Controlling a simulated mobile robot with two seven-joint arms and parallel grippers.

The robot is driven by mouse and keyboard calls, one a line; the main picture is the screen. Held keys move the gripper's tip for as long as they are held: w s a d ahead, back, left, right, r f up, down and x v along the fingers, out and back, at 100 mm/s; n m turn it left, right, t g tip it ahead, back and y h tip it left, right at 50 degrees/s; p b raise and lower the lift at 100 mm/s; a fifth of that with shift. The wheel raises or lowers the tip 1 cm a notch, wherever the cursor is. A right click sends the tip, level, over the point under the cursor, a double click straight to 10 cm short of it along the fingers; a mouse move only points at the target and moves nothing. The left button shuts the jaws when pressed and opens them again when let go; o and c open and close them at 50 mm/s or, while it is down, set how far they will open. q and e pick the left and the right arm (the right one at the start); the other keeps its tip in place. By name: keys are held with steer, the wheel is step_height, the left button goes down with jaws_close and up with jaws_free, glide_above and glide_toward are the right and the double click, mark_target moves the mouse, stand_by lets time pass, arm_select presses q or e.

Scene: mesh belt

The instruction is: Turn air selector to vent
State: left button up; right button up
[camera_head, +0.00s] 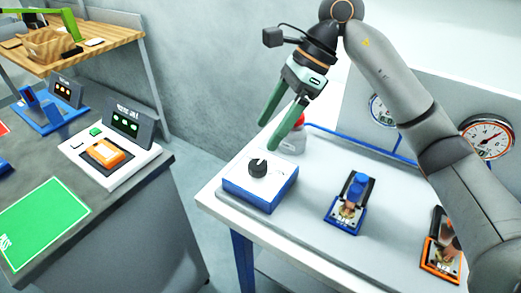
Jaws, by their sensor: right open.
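The air selector appears to be a blue box with a white top (240,184) at the near left of the light bench. A black round knob (258,167) sits on its top; its pointer setting is too small to read. My right gripper (267,137), with green fingers, is open and empty. It points down and to the left, above and slightly behind the knob in the picture, apart from it. My left gripper is not in view.
A red-topped grey object (293,143) stands behind the selector. A blue-based fixture (343,220) and an orange-based fixture (430,258) stand to the right. Gauges (486,137) are on the back panel. A dark counter (120,200) with devices lies left, across a gap.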

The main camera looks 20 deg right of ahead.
mark_target(258, 164)
steer(key=shift+h, duration=0.7)
steer(key=f, duration=0.3)
steer(key=w+a+f, duration=0.1)
steer(key=f, duration=0.6)
steer(key=shift+w+a+f, duration=0.1)
steer(key=shift+w+a, duration=0.2)
steer(key=shift+a, duration=0.05)
steer(key=shift+t, duration=0.3)
jaws_close()
